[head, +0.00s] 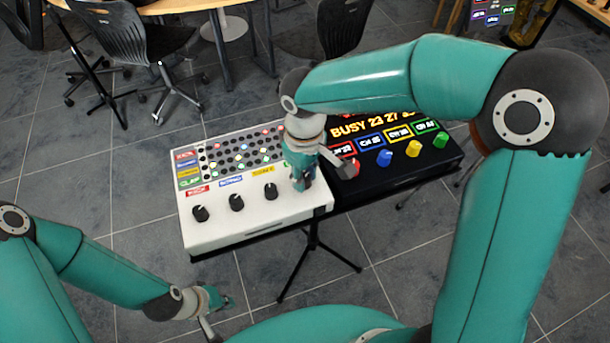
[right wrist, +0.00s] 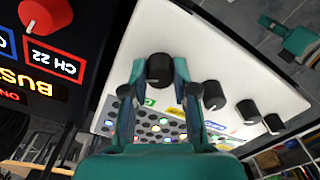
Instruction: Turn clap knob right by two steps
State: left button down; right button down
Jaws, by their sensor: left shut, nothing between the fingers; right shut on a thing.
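The white drum-machine-like box (head: 262,228) stands on a stand, with a grid of round lights and a green CLAP row label (head: 189,182). Three black knobs, red-labelled (head: 200,213), blue-labelled (head: 236,202) and yellow-labelled (head: 270,191), show in the head view. The clap knob (right wrist: 160,68), by a green label, is between the fingers of my right gripper (right wrist: 160,72), which is shut on it. In the head view my right gripper (head: 301,184) points down and hides this knob. My left gripper (head: 224,301) is shut and empty, low in front of the box.
A black panel (head: 445,165) with red, blue (head: 384,158), yellow (head: 413,149) and green (head: 440,140) knobs and a lit BUSY display stands close to the right of the box. Chairs (head: 145,45) and a table are behind. Floor in front is clear.

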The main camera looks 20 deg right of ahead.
aim_at(305, 177)
jog(key=shift+w+r, duration=0.1)
dwell(0.4)
jog(key=c, duration=0.9)
grip_release()
notch_tip(305, 177, up, 12)
jog(key=shift+f, duration=0.2)
